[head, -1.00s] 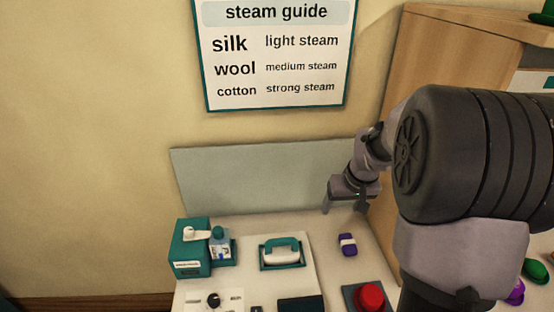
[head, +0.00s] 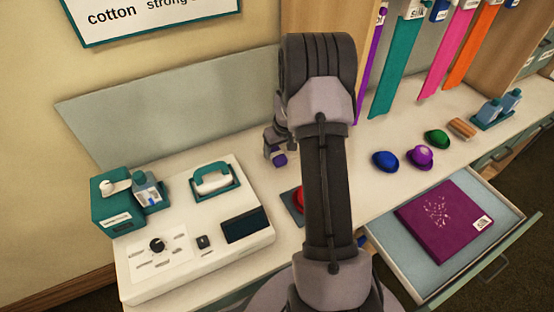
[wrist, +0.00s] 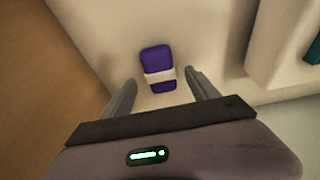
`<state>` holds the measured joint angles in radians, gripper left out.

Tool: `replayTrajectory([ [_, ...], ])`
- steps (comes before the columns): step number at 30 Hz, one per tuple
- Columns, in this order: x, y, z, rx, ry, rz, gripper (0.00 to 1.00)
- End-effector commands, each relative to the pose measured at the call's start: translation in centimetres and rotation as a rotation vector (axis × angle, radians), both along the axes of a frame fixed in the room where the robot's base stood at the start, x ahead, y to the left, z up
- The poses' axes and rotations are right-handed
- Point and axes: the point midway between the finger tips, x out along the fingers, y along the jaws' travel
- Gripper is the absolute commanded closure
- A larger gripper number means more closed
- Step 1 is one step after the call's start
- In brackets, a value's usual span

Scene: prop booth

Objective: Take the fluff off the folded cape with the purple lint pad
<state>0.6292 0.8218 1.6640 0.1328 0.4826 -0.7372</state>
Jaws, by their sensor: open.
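The purple lint pad (wrist: 157,58), with a white band around its middle, lies on the counter in the wrist view. In the head view the lint pad (head: 279,160) shows just below my gripper (head: 271,150). In the wrist view my gripper (wrist: 158,88) is open, its two fingers apart, with the pad ahead of and between the fingertips. Nothing is held. The folded cape (head: 445,222) is dark magenta with pale fluff on top and a white tag. It lies in an open drawer (head: 395,262) at the right.
A white console with a teal-handled iron (head: 214,183) and a teal dispenser (head: 116,208) stands on the left. A red button (head: 299,196) is partly hidden by my arm. Small blue (head: 385,161), purple (head: 420,157) and green (head: 436,138) hats sit on the counter.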

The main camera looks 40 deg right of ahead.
Motion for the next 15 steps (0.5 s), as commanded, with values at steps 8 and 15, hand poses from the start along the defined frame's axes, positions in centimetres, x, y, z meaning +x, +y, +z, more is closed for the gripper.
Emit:
replayTrajectory([
  [8,0.59,-0.07,-1.87,0.0,-0.001,0.0,0.31],
  [15,0.57,-0.05,-1.99,0.0,0.0,0.0,0.31],
])
